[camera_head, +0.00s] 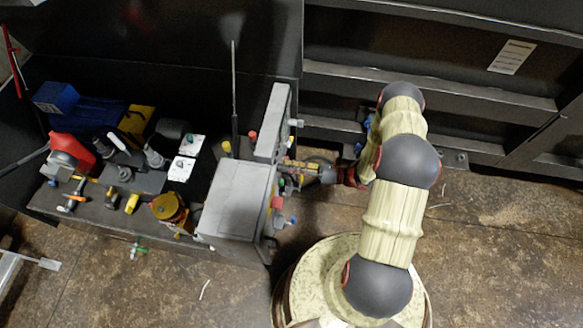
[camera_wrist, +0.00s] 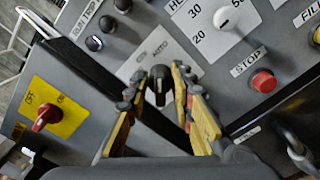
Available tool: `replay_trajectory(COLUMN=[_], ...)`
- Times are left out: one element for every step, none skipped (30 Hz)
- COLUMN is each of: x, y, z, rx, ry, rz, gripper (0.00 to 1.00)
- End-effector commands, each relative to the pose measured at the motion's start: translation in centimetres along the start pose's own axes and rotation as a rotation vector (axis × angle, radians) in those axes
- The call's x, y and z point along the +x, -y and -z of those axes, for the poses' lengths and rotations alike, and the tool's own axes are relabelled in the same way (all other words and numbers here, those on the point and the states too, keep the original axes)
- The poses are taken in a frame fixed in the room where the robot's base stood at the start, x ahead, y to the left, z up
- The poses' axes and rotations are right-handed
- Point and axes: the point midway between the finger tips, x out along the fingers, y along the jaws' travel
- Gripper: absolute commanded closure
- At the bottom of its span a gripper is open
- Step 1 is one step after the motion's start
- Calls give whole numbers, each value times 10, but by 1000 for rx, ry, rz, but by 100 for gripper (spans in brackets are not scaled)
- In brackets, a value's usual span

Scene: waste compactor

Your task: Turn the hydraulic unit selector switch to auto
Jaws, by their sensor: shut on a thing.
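The selector switch (camera_wrist: 160,86) is a black knob with a pale pointer line on a light label plate. The word AUTO (camera_wrist: 152,50) is printed above it in the wrist view. My gripper (camera_wrist: 160,80) has its yellow and grey fingers on either side of the knob and is shut on it. In the head view my gripper (camera_head: 300,167) reaches the right face of the grey control box (camera_head: 237,205). The knob cannot be made out there, and the other label words at the knob are too small or hidden to read.
A red rotary switch (camera_wrist: 47,116) on a yellow plate is at the left in the wrist view. Black buttons (camera_wrist: 94,43) sit above. Hydraulic parts fill the tray left of the box.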

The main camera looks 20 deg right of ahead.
Motion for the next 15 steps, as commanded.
replay_trajectory(x=[0, 0, 0, 0, 0, 0, 0, 0, 0, 0, 0, 0, 0, 0, 0], y=[1, 1, 1, 1, 1, 1, 1, 1, 1, 1, 1, 1, 1, 1, 1], z=[0, 0, 0, 0, 0, 0, 0, 0, 0, 0, 0, 0, 0, 0, 0], rx=[14, 21, 29, 35, 40, 45, 47, 49, 51, 52, 52, 53, 53, 52, 52], ry=[0, 0, 0, 0, 0, 0, 0, 0, 0, 0, 0, 0, 0, 0, 0], rz=[2, 2, 2, 2, 2, 2, 2, 2, 2, 2, 2, 2, 2, 2, 2], gripper=[100, 100, 100, 100, 100, 100, 100, 100, 100, 100, 100, 100, 100, 100, 100])
